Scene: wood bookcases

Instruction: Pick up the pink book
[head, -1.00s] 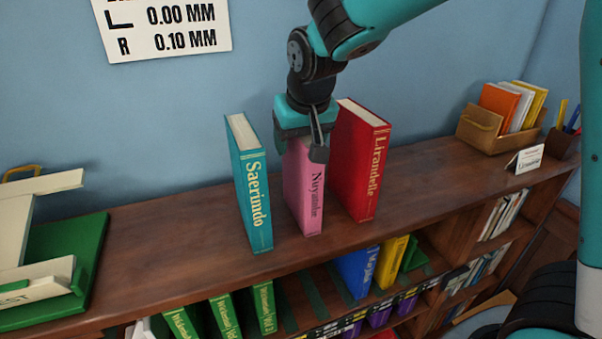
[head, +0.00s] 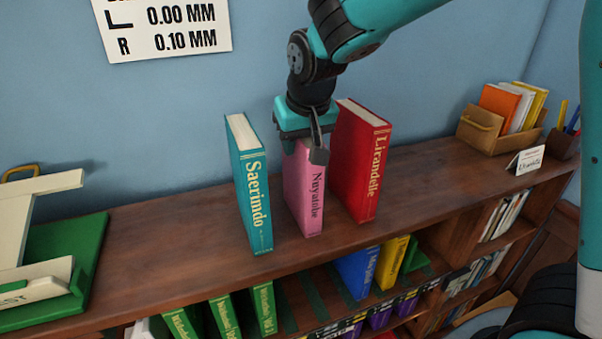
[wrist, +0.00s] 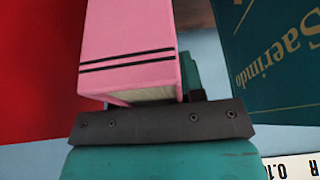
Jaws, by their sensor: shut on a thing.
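The pink book (head: 305,196) stands upright on the bookcase top, between a teal book (head: 250,185) on its left and a red book (head: 358,165) on its right. My gripper (head: 318,150) is over the pink book's top end and shut on it. One dark finger shows against the front of the book; the other is hidden. In the wrist view the pink book (wrist: 128,45) rises from the gripper's dark bar, with the red book (wrist: 38,70) at left and the teal book (wrist: 275,50) at right. The pink book's base appears to be at the wood surface.
A green stand (head: 85,262) is at the left of the bookcase top (head: 175,235). A wooden box (head: 482,133) of folders and a small card (head: 527,160) are at the right. Several books fill the lower shelves. The wall is close behind.

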